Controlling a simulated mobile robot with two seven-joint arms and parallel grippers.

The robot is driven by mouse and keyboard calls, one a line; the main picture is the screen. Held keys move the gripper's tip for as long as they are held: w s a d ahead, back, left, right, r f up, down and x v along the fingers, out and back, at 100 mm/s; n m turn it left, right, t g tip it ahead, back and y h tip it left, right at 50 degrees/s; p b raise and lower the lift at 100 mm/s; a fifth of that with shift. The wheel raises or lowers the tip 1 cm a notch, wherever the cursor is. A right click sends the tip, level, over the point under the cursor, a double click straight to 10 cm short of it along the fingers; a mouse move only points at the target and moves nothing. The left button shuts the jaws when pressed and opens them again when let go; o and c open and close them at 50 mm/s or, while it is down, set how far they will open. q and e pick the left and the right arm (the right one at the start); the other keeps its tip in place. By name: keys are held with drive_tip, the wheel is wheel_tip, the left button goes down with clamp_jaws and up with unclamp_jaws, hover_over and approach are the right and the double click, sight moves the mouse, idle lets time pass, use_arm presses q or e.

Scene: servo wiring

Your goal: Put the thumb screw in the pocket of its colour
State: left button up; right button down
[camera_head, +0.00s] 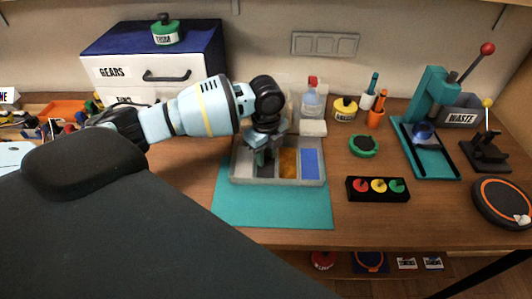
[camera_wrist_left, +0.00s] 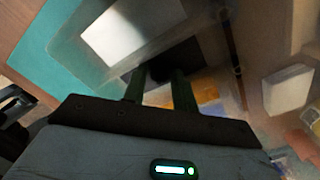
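The grey tray (camera_head: 278,182) stands on the teal mat (camera_head: 270,210) and has several pockets side by side. I see a dark pocket under the gripper, an orange-yellow pocket (camera_head: 288,163) and a blue pocket (camera_head: 309,162); a pale pocket (camera_wrist_left: 130,28) shows in the left wrist view. My left gripper (camera_head: 262,158) points down at the tray, over the dark pocket. Its fingers (camera_wrist_left: 160,84) stand apart in the left wrist view, with a small dark shape at their tips. I cannot tell whether this is the thumb screw. My right gripper is not in view.
A black block with red, yellow and green knobs (camera_head: 378,189) stands right of the mat. A green round container (camera_head: 363,146) and a teal press (camera_head: 423,140) stand beyond it. A drawer cabinet (camera_head: 150,65) is behind my arm. The front of the mat is clear.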

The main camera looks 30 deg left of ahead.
use_arm(q)
wheel_tip(320, 180, up, 12)
drive_tip(key=shift+r+p, duration=0.15)
drive_tip(key=shift+p, duration=0.2)
idle(0.5)
